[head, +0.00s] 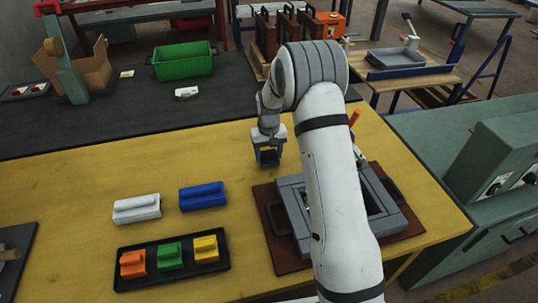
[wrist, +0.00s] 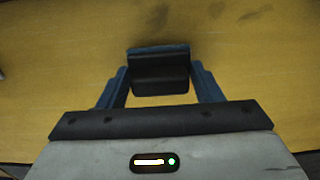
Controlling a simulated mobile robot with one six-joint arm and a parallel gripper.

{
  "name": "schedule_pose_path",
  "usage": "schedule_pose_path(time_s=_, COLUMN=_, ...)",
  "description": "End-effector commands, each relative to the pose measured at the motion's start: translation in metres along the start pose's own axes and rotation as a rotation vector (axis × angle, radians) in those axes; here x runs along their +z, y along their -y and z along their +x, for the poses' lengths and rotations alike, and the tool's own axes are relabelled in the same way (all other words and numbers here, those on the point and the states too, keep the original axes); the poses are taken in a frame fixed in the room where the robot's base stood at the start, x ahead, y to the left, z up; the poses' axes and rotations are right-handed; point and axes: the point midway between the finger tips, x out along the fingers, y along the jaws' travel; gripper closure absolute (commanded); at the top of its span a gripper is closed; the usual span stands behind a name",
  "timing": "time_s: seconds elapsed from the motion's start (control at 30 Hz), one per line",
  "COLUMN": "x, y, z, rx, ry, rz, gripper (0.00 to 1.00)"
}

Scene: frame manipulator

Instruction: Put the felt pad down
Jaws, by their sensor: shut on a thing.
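My gripper (head: 268,150) is over the yellow table (head: 95,180), left of the frame on the brown board. Its blue fingers show in the wrist view (wrist: 160,84) on either side of a dark block-like pad, which I take to be the felt pad (wrist: 160,72). The gripper is shut on this pad. The pad also shows small and dark below the gripper in the head view (head: 268,157). I cannot tell whether its underside touches the table.
A white block (head: 136,208) and a blue block (head: 202,196) lie to the left. A black tray (head: 222,264) holds orange, green and yellow blocks. A grey frame (head: 287,205) sits on a brown board (head: 266,198), partly behind my arm. The table between the blocks and gripper is clear.

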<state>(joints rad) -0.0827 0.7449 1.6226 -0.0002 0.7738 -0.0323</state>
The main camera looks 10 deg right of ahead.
Motion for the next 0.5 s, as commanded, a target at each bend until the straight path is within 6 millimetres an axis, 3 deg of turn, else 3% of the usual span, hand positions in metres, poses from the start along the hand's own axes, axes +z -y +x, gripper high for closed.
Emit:
schedule_pose_path(time_s=0.1, x=0.0002, y=-0.0002, z=0.0117, rx=0.000, ry=0.001, rz=0.000, gripper=0.62)
schedule_pose_path(time_s=0.43, x=0.0000, y=-0.0003, z=0.0165, rx=0.000, ry=0.000, rz=0.001, gripper=0.62)
schedule_pose_path(time_s=0.47, x=0.0000, y=-0.0003, z=0.0154, rx=0.000, ry=0.000, rz=0.001, gripper=0.39)
schedule_pose_path(time_s=0.5, x=0.0000, y=-0.0003, z=0.0149, rx=0.000, ry=0.000, rz=0.001, gripper=0.36)
